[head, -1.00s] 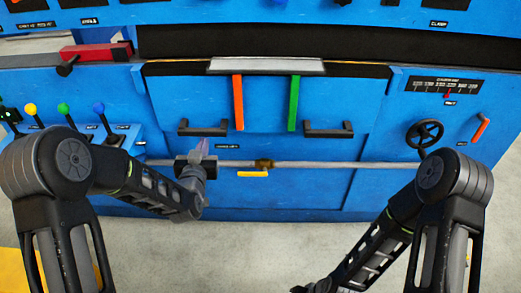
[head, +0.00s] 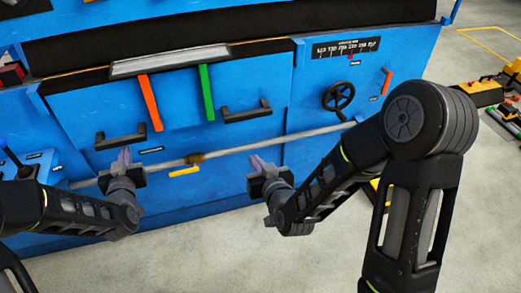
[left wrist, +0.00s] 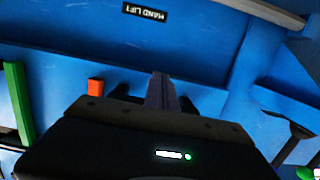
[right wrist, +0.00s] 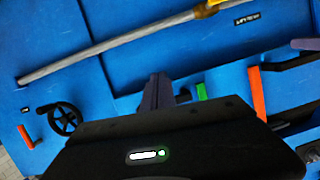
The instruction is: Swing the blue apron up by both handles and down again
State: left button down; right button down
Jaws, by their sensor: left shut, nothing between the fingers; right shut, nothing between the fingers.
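The blue apron (head: 180,118) hangs closed against the panel, with a black left handle (head: 120,137) and a black right handle (head: 247,112). My left gripper (head: 124,155) is shut and empty just below the left handle in the head view. In the left wrist view its fingers (left wrist: 162,92) overlap the dark left handle (left wrist: 205,96); I cannot tell whether they touch. My right gripper (head: 261,163) is shut and empty, lower than the right handle and apart from it in the head view. Its fingers (right wrist: 157,92) partly hide that handle in the right wrist view.
An orange strip (head: 150,102) and a green strip (head: 207,92) run down the apron. A grey rail (head: 230,150) with a yellow lever (head: 184,172) crosses below it. A black handwheel (head: 338,96) is to the right. Grey floor (head: 220,250) is open in front.

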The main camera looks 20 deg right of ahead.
jog(key=r, duration=0.1)
jog(key=d+r+t, duration=0.1)
jog(key=r+h, duration=0.1)
jog(key=shift+w+d+r+t, duration=0.25)
jog(key=shift+w+r+t, duration=0.05)
jog(key=shift+w+t, duration=0.1)
jog(key=w+f, duration=0.1)
jog(key=w, duration=0.9)
jog(key=shift+w+f, duration=0.2)
jog(key=shift+w, duration=0.15)
jog(key=shift+r, duration=0.15)
dwell(2.0)
